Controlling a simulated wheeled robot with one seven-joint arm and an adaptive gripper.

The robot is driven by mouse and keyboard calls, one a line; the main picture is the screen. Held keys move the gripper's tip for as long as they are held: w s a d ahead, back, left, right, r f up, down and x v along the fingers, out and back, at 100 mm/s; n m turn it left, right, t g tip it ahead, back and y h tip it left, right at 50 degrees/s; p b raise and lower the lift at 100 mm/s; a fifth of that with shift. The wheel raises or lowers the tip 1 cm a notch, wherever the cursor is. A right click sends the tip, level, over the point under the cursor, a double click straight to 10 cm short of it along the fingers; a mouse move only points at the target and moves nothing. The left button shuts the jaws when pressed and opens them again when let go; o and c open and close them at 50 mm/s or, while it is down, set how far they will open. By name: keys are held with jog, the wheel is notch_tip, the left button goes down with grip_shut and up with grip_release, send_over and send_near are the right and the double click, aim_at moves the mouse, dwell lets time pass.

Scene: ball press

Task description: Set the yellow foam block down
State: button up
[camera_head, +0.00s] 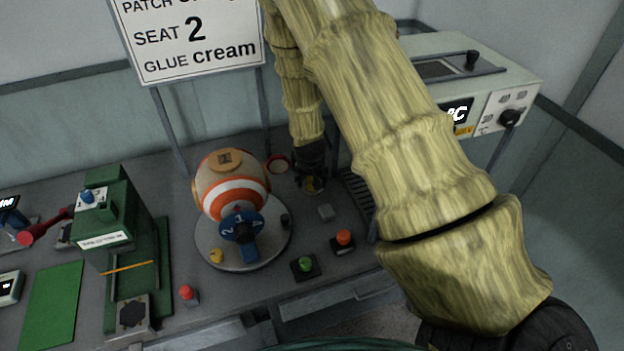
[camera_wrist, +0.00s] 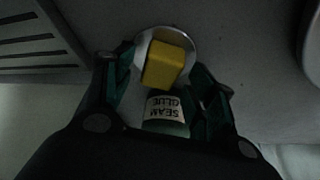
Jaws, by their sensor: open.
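The yellow foam block (camera_wrist: 166,62) is in the wrist view, over a pale round dish (camera_wrist: 187,39). Whether it rests fully on the dish is unclear. A jar labelled SEAM GLUE (camera_wrist: 166,112) shows nearer the camera, between the finger bases. My gripper (camera_wrist: 165,82) is open, with one finger on each side of the block; a gap shows on the right, while contact on the left is unclear. In the head view my gripper (camera_head: 311,180) points down at the bench right of the striped ball (camera_head: 232,185), with a bit of yellow (camera_head: 311,187) below it.
The ball sits on a round turntable (camera_head: 215,235) with a blue numbered knob. A green press (camera_head: 115,235) stands at left. Green (camera_head: 305,265) and orange (camera_head: 344,238) buttons are in front. A slotted grille (camera_head: 357,190) and a pale machine (camera_head: 470,85) are at right.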

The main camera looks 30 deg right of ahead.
jog(key=b+v, duration=0.3)
jog(key=v, duration=0.8)
jog(key=shift+a+r, duration=0.2)
jog(key=shift+r, duration=0.05)
jog(key=shift+s, duration=0.1)
